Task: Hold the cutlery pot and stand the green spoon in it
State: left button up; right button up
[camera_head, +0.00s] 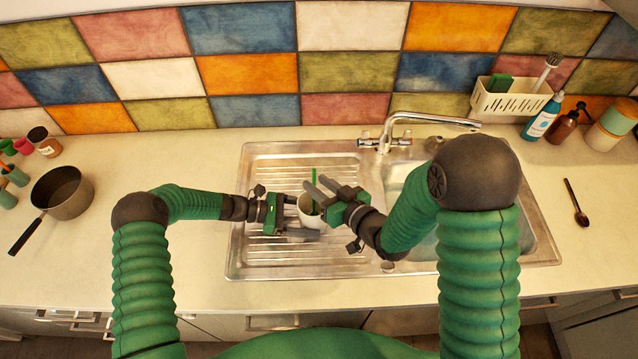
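The white cutlery pot (305,218) stands upright over the ridged drainer of the sink. My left gripper (300,216) has one finger on each side of the pot and appears shut on it. The green spoon (314,176) is upright, with its lower part inside the pot and its upper end above the rim. My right gripper (315,183) is at the spoon, above the pot's right side. Its two fingers are apart, with a gap showing between the tips and the spoon near that gap. The fingers hide part of the spoon and the pot's rim.
The steel sink (244,262) has a tap (405,130) behind its basin. A saucepan (66,193) and small jars stand at left. A white caddy (508,104), bottles (541,120) and a dark spoon (576,203) are at right. The counter beside the sink is mostly clear.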

jog(key=v, duration=0.7)
jog(key=shift+d, duration=0.2)
jog(key=shift+s, duration=0.1)
jog(key=shift+a, duration=0.1)
pick_arm(q)
jog(key=o, duration=1.2)
